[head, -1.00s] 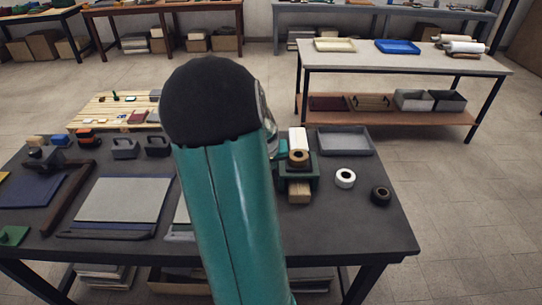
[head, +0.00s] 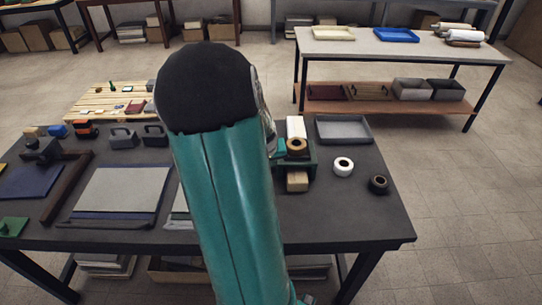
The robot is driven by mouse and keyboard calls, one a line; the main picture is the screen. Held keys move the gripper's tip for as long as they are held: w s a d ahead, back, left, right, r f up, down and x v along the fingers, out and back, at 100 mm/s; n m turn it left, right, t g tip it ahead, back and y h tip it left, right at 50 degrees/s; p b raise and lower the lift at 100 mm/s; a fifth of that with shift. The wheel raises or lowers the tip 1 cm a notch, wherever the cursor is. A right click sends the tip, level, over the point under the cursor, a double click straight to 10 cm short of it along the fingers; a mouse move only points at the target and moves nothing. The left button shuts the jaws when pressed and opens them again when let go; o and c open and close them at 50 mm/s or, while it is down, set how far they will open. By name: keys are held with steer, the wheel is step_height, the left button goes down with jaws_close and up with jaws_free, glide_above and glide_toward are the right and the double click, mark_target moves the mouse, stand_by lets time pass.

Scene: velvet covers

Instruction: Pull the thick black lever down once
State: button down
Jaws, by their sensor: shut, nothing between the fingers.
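My teal arm with its black rounded joint stands large in the middle of the head view and covers the centre of the dark table (head: 345,222). I cannot make out a thick black lever for certain. A long dark bar (head: 66,188) lies slanted at the left of the table, beside a grey sheet (head: 122,188) on a dark board. A small dark device with a knob (head: 40,150) stands at the far left. Whether either is the lever I cannot tell.
Right of my arm are a green stand with a tan roll (head: 296,144), a white roll (head: 343,166), a black roll (head: 378,184) and a grey tray (head: 344,129). Dark handled blocks (head: 123,137) stand back left. A second table (head: 390,49) is behind. The front right of the table is clear.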

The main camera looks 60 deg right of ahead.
steer(key=shift+s+a+f, duration=0.15)
steer(key=shift+a+f, duration=0.15)
steer(key=shift+f, duration=0.35)
steer(key=shift+s+a+f, duration=0.15)
steer(key=shift+a+f, duration=0.1)
steer(key=shift+f, duration=0.35)
steer(key=shift+a+f, duration=0.1)
steer(key=shift+f, duration=0.05)
